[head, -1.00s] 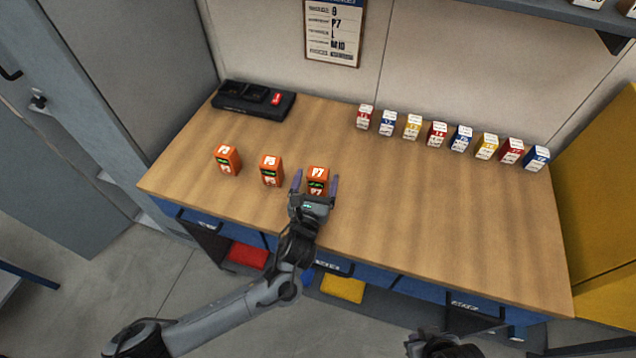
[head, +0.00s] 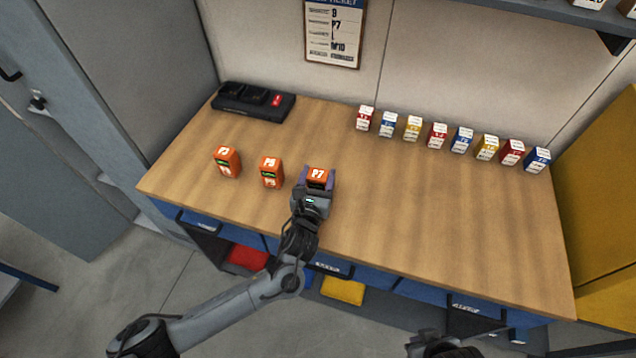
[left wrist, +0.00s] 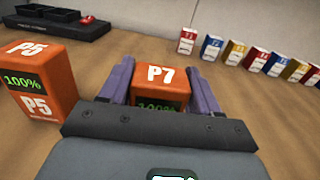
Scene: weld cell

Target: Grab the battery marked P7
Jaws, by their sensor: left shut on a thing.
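The orange battery marked P7 (head: 317,175) stands upright on the wooden bench. In the left wrist view P7 (left wrist: 162,76) sits between the two fingers, its green 100% display partly hidden by my gripper. My left gripper (head: 317,180) is shut on P7, one finger on each side; it also shows in the left wrist view (left wrist: 160,90). To its left stand the orange battery P5 (head: 271,172) and another orange battery (head: 227,161), whose mark is too small to read surely. Part of my right gripper (head: 440,345) shows at the bottom edge; its fingers are not clear.
A black charger (head: 253,102) sits at the bench's back left. A row of several small red, blue and yellow boxes (head: 461,139) stands along the back right. A ticket (head: 333,32) on the wall reads P7. The bench's (head: 430,225) right front is clear.

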